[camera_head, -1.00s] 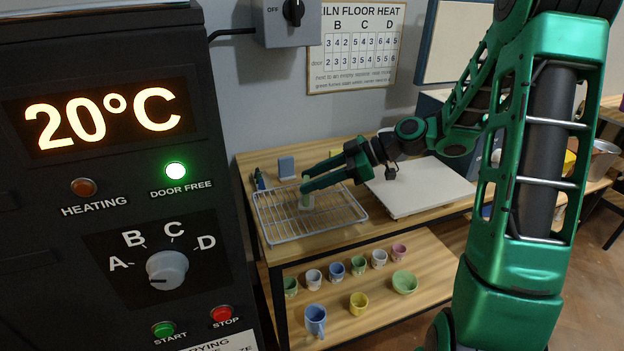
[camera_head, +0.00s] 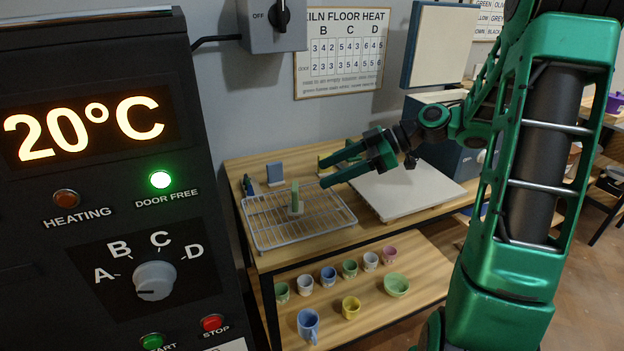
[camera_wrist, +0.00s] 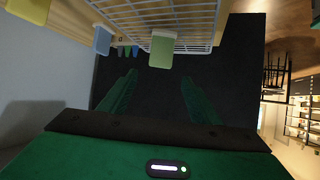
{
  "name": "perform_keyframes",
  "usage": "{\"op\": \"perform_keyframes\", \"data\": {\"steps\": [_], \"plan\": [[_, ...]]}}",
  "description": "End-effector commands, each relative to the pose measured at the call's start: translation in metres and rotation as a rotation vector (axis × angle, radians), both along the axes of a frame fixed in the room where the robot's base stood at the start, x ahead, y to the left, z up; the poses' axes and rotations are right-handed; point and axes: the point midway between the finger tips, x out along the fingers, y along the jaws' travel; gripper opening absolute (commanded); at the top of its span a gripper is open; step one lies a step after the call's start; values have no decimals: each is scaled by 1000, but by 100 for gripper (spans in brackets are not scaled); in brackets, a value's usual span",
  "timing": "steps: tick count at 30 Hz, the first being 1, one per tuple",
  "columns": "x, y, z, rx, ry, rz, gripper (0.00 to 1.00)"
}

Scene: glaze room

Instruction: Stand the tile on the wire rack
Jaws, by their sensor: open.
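The pale green tile (camera_head: 295,196) stands upright on the wire rack (camera_head: 270,228), towards the rack's middle, with nothing holding it. It also shows in the wrist view (camera_wrist: 161,52), ahead of my fingers, with a whitish edge along its top. My gripper (camera_head: 321,174) is open and empty, to the right of the tile and clear of it. In the wrist view my two green fingers (camera_wrist: 158,77) are spread wide, with only dark space between them. The wire rack (camera_wrist: 190,22) crosses the top of that view.
A blue-grey tile (camera_head: 275,173) stands on the table behind the rack. A white board (camera_head: 405,190) lies right of the rack. Several cups and a green bowl (camera_head: 396,285) stand on the lower shelf. The dark kiln panel (camera_head: 60,230) fills the left side.

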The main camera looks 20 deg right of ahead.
Motion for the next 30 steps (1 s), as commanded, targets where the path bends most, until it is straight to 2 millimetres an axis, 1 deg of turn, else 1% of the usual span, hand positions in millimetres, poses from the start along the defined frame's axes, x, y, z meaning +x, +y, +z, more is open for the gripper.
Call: {"op": "perform_keyframes", "data": {"steps": [1, 4, 6, 10, 26, 29, 30], "plan": [[-2, -8, 4, -1, -2, -2, 57], [-7, -19, 11, -1, -1, -2, 57], [-9, -24, 14, -2, -1, -1, 57], [-12, -29, 17, 0, 0, 1, 57], [-13, -30, 18, -1, 1, 1, 57], [-12, -24, 16, -13, 24, -7, 57], [-12, -19, 14, -25, 48, -16, 57]]}}
